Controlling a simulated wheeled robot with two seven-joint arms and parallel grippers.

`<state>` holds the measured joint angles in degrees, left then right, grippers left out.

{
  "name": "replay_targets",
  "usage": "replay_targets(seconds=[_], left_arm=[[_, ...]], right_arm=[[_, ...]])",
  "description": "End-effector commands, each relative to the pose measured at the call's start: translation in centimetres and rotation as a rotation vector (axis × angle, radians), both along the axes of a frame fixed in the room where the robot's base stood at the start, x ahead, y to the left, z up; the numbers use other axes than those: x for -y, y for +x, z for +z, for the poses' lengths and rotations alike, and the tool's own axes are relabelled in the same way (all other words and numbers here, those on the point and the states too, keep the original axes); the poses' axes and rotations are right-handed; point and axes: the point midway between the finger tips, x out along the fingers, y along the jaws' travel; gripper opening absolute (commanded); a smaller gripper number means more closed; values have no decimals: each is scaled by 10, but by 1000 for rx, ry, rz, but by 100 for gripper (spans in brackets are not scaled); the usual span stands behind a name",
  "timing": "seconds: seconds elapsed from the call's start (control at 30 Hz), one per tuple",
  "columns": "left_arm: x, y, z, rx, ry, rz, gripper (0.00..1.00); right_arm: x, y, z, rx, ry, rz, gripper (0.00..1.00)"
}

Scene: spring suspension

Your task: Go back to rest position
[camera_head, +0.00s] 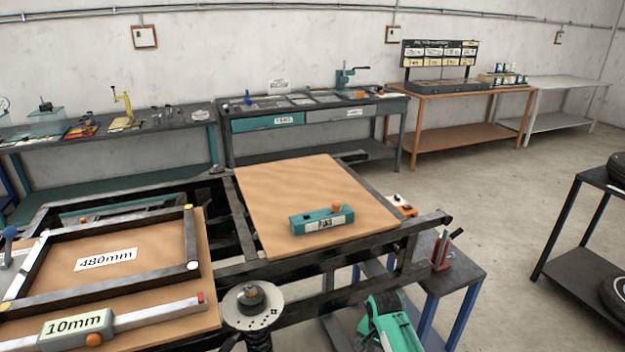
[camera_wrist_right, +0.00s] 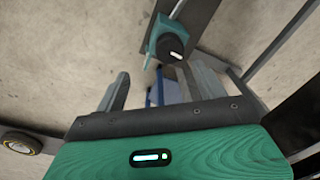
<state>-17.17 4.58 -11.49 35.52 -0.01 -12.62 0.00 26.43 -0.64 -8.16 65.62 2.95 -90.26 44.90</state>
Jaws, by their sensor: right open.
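My right gripper (camera_wrist_right: 160,85) shows in the right wrist view, with its green housing at the bottom and two grey fingers spread apart. Nothing sits between the fingers that I can make out as held. A green and black part at the lower right of the head view looks like my right arm or gripper, below and in front of the bench (camera_head: 436,262) with the red tool. My left gripper is not in view. A spring strut with a round metal top plate (camera_head: 265,318) stands upright at the bottom middle of the head view.
A dark frame carries a brown board (camera_head: 285,185) with a teal box (camera_head: 321,219). A 480mm frame (camera_head: 190,238) and a 10mm gauge (camera_head: 75,325) are at left. A dark shelf (camera_head: 582,268) with tyres stands right. A teal, black-knobbed part (camera_wrist_right: 165,42) is beyond my right fingers.

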Motion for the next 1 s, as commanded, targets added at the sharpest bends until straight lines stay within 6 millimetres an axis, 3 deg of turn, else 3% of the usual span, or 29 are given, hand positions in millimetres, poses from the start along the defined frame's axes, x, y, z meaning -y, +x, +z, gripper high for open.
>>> replay_targets(seconds=[0.13,0.37,0.57,0.7,0.8,1.0], left_arm=[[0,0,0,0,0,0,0],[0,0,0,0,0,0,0],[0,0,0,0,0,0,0],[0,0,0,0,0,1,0],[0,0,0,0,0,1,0],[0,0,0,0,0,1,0]], right_arm=[[8,-50,-12,36,-4,104,72],[19,-129,-9,99,-22,283,72],[27,-203,11,152,-46,442,72],[30,-252,36,189,-65,551,72],[32,-279,53,209,-78,615,72],[34,-314,79,238,-97,699,72]])
